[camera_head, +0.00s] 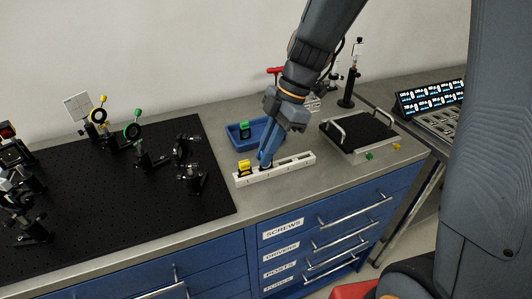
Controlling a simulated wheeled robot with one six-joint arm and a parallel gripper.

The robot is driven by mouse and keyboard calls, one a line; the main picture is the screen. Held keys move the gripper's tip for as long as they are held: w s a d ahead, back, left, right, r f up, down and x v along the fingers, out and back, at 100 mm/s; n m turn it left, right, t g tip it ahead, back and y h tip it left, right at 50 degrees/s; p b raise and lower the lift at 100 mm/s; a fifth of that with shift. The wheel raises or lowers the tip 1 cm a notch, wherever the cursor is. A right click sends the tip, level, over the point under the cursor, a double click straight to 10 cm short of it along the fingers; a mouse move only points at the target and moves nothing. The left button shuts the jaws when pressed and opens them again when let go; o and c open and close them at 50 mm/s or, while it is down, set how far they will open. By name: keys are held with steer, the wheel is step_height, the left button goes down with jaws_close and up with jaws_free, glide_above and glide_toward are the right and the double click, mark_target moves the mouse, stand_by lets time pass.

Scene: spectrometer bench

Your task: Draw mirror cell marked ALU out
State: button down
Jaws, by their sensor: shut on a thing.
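A long white holder (290,168) with a row of slots lies on the grey bench. A yellow-topped piece (244,166) stands in its left end. My gripper (265,164), with blue fingers, points down at the holder just right of the yellow piece. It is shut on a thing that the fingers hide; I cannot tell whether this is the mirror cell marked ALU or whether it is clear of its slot. No ALU marking is readable.
A blue tray (236,140) with a green piece (244,129) sits behind the holder. A black optical board (200,205) with several mounts fills the left. A black-topped platform with two handles (355,150) stands to the right. Drawers with bar handles front the bench.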

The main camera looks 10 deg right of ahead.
steer(key=shift+r+p, duration=0.45)
steer(key=shift+r, duration=0.55)
steer(key=shift+b, duration=0.3)
stand_by(0.5)
